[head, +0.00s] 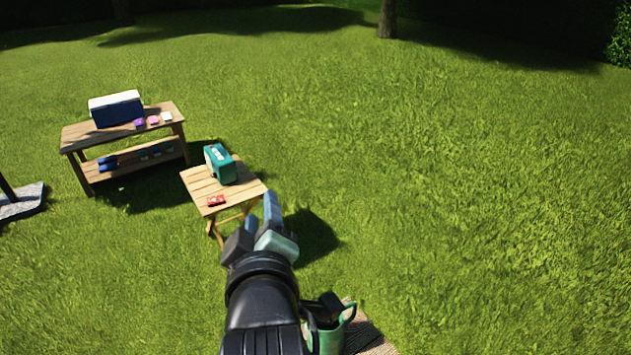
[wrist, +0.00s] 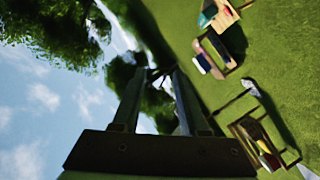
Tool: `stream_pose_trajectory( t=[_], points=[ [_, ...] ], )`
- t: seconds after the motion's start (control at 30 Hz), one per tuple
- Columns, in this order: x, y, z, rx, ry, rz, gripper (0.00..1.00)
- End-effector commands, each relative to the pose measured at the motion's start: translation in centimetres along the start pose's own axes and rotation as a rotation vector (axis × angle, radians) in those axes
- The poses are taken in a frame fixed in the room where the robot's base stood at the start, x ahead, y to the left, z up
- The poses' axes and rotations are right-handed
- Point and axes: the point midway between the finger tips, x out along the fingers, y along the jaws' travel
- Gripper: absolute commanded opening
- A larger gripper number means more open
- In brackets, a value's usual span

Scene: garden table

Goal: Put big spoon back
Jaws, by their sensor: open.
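I cannot make out a big spoon in either view. My gripper (head: 262,228) is raised in front of me in the head view, above the grass and near the small folding table. In the wrist view my gripper (wrist: 159,76) has its two fingers apart, with only trees and sky between them. It is open and holds nothing that I can see. A green pot or mug (head: 331,338) with something dark at its top is at the bottom edge, partly hidden by my arm. I cannot tell what the dark thing is.
A small folding table (head: 205,186) bears a teal box (head: 221,164) and a red item (head: 216,200). A wooden bench (head: 98,129) holds a blue-and-white cooler (head: 116,109) and small packets. A wooden surface (head: 372,343) shows at the bottom. Open grass lies right.

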Motion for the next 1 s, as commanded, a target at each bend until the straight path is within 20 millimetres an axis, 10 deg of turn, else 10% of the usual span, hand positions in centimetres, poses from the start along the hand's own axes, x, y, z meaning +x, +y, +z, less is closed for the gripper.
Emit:
stream_pose_trajectory(
  t=[0.1, 0.33, 0.53, 1.0],
  points=[
    [-3.9, 10.7, -5.8, 0.257, 0.204, 0.269, 0.43],
    [-15.3, 23.1, -13.4, 0.612, 0.665, 0.549, 0.43],
    [-20.6, 26.1, -15.6, 0.716, 0.869, 0.597, 0.43],
    [-20.5, 25.2, -14.9, 0.726, 0.880, 0.595, 0.43]
  ],
)
